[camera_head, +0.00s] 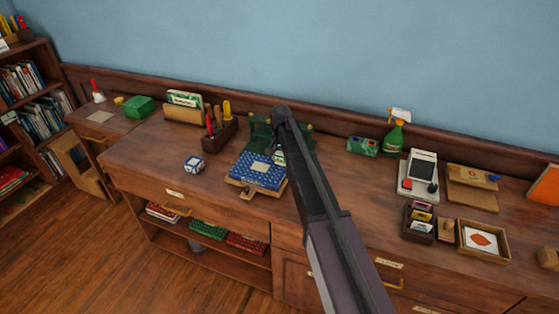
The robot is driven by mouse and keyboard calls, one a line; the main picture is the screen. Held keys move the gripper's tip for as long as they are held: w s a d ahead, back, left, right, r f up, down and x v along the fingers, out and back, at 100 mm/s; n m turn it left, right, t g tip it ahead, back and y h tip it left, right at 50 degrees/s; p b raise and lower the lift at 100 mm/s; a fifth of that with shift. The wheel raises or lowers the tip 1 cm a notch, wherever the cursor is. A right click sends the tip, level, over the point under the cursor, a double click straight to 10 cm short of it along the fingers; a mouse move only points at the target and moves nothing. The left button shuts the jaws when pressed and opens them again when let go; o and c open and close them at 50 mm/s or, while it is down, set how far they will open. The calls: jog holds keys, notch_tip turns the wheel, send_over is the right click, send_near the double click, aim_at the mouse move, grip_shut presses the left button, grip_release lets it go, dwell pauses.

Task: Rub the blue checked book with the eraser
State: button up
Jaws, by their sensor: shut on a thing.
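The blue checked book (252,174) lies flat on a wooden board (247,193) with a clip at its front edge, on the long wooden counter. My arm reaches in from the bottom of the view and bends down at its far end. My gripper (279,151) is over the book's back right part, small and partly hidden by my arm. It is shut on a small pale thing, seemingly the eraser (279,158), low at the book's surface. I cannot tell whether the eraser touches the cover.
A dark tool caddy (218,137) and a white-and-blue cube (194,164) stand left of the book. A green object (259,133) is close behind it. A spray bottle (395,135), a white device (418,176) and trays stand right. Bare counter (145,155) lies at left.

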aim_at(271, 181)
jog(key=shift+f, duration=0.1)
dwell(0.4)
jog(key=shift+s, duration=0.1)
jog(key=shift+s+a, duration=0.35)
jog(key=shift+s, duration=0.35)
jog(key=shift+s+a, duration=0.3)
jog(key=shift+s, duration=0.35)
jog(key=shift+s, duration=0.1)
jog(key=shift+s+a, duration=0.35)
jog(key=shift+s, duration=0.4)
jog(key=shift+s+a, duration=0.35)
jog(key=shift+s, duration=0.4)
jog(key=shift+s+a, duration=0.4)
jog(key=shift+s, duration=0.35)
jog(key=shift+s+a, duration=0.35)
jog(key=shift+s, duration=0.35)
jog(key=shift+r, duration=0.2)
notch_tip(271, 181, up, 6)
jog(key=p, duration=0.6)
jog(key=shift+f, duration=0.1)
